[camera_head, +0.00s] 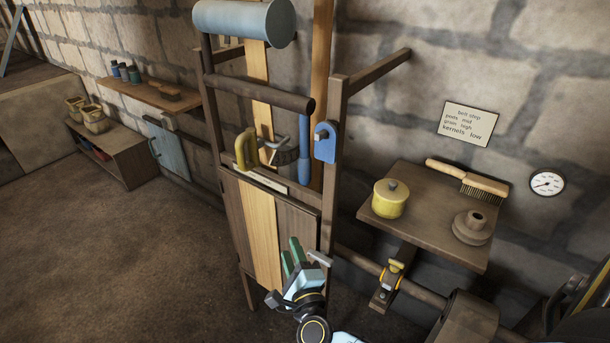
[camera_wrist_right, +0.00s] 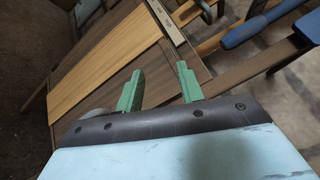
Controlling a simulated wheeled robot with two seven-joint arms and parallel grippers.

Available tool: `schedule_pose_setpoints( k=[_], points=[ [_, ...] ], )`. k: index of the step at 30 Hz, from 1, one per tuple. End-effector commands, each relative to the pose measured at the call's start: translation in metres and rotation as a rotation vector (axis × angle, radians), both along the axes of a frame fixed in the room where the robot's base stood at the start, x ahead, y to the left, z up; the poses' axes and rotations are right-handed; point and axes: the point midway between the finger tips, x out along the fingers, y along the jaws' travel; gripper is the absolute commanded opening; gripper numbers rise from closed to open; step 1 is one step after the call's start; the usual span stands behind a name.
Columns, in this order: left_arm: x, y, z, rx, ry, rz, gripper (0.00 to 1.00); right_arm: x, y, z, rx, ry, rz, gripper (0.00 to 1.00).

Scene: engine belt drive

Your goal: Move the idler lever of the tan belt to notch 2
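The tan belt (camera_head: 260,100) runs down a dark wooden frame from a light blue roller (camera_head: 243,22); a tan strip also shows in the right wrist view (camera_wrist_right: 105,78). A blue handle (camera_head: 304,150) stands upright beside it, and it also shows in the right wrist view (camera_wrist_right: 262,24). A pale plate (camera_head: 265,180) lies along the frame below a yellow handle (camera_head: 246,150). I cannot tell which handle is the idler lever, nor see its notch. My right gripper (camera_head: 292,252) is open and empty, below the plate in front of the frame's lower panel. My left gripper is not in view.
A sign (camera_head: 468,122) hangs above. Floor is free at left.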

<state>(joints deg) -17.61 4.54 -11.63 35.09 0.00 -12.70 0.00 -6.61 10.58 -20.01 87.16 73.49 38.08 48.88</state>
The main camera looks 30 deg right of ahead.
Motion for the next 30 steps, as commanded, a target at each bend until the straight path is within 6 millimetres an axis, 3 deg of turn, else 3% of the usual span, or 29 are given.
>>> schedule_pose_setpoints(
  k=[1,3,6,9,13,17,30],
  points=[
    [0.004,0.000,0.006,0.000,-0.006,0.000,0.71,0.006,-0.007,0.043,0.187,-0.107,-0.054,0.38],
    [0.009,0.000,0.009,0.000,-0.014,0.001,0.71,0.007,-0.017,0.081,0.440,-0.221,-0.116,0.38],
    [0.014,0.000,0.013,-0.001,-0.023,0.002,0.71,0.004,-0.025,0.117,0.739,-0.333,-0.178,0.38],
    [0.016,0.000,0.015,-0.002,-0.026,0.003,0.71,0.000,-0.028,0.136,0.949,-0.394,-0.217,0.38],
    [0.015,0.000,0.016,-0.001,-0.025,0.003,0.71,-0.002,-0.029,0.146,1.088,-0.425,-0.242,0.38],
    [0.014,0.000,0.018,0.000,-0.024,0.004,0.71,0.004,-0.034,0.148,1.116,-0.430,-0.248,0.38],
    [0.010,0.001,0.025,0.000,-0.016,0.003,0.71,0.076,-0.082,0.149,1.109,-0.431,-0.247,0.38]
  ],
)
